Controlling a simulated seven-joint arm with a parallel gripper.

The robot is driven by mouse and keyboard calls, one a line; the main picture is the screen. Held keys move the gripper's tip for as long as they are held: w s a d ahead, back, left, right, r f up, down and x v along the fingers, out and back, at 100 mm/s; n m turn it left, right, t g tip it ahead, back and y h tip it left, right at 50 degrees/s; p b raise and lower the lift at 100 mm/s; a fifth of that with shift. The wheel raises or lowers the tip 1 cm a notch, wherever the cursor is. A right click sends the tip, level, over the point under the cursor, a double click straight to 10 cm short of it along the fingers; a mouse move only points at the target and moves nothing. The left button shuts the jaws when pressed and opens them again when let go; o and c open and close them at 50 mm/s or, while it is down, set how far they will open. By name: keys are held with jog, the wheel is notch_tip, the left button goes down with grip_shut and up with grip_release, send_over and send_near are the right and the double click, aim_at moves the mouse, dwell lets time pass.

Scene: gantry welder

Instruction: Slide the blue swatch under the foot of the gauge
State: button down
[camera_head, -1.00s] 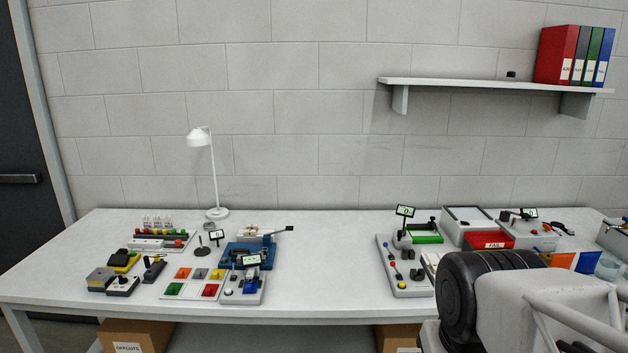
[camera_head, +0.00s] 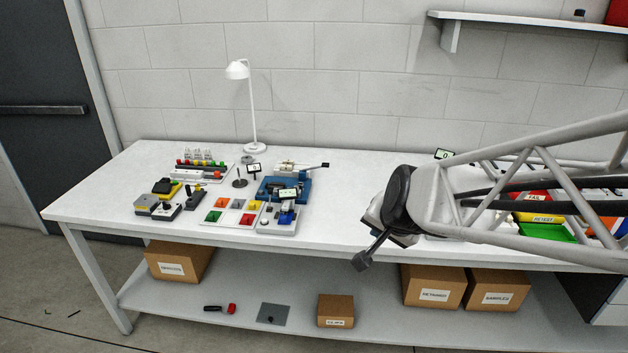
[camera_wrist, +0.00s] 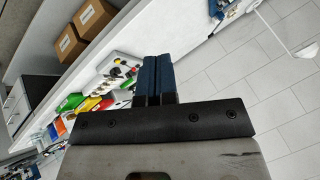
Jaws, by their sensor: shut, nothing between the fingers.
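The gauge (camera_head: 279,222) is a low pale grey base with a small lit display, at the front right of the left-hand group on the bench. A small blue piece (camera_head: 287,218), likely the blue swatch, sits on its base; I cannot tell whether it lies under the foot. Beside it on the left is a white swatch tray (camera_head: 230,218) with orange, grey, yellow, green and red squares and a blank white place. My gripper (camera_head: 363,262) hangs to the right of the gauge, well apart from it, near the bench's front edge. Its fingers (camera_wrist: 151,75) are together and empty in the wrist view.
A blue fixture (camera_head: 290,188) stands right behind the gauge. A lamp (camera_head: 253,120) rises behind. Bare bench lies between the gauge and my arm. Cardboard boxes (camera_head: 432,286) sit on the lower shelf.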

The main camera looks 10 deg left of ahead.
jog(key=w+a+f+m+t+h, duration=0.1)
jog(key=w+a+f+m+t, duration=0.3)
jog(key=w+a, duration=0.4)
jog(key=w+a+f+m+t, duration=0.2)
jog(key=w+a+f+m, duration=0.3)
jog(key=w+a, duration=0.3)
jog(key=s+a+f+m+t+h, duration=0.3)
jog(key=a+f+m+h, duration=0.3)
jog(key=a+f, duration=0.6)
jog(key=shift+s+f+m+t+h, duration=0.2)
jog(key=shift+f+m+t+h, duration=0.25)
jog(key=shift+f+m, duration=0.55)
jog(key=shift+d, duration=0.1)
